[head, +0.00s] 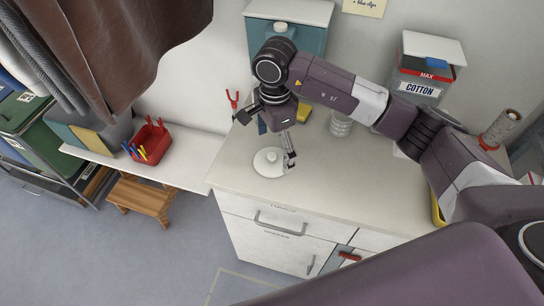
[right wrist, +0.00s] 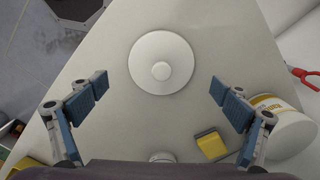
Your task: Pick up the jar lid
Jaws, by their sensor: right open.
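The jar lid (head: 267,163) is a white round disc with a small knob, lying flat on the pale cabinet top near its left front edge. In the right wrist view the whole lid (right wrist: 160,50) shows at the upper middle, knob up. My right gripper (right wrist: 159,87) is open and empty, with its blue-padded fingers spread to the left and right, a little below the lid in that picture. In the head view the right gripper (head: 277,143) hangs over the lid, one finger covering part of its right side. My left gripper is not in view.
Around the lid are a yellow block (right wrist: 213,145), a white tub (right wrist: 285,127) and red-handled pliers (right wrist: 304,77). A clear ribbed jar (head: 341,124) and a cotton box (head: 419,88) stand farther right. The cabinet top (head: 330,185) is bare in front.

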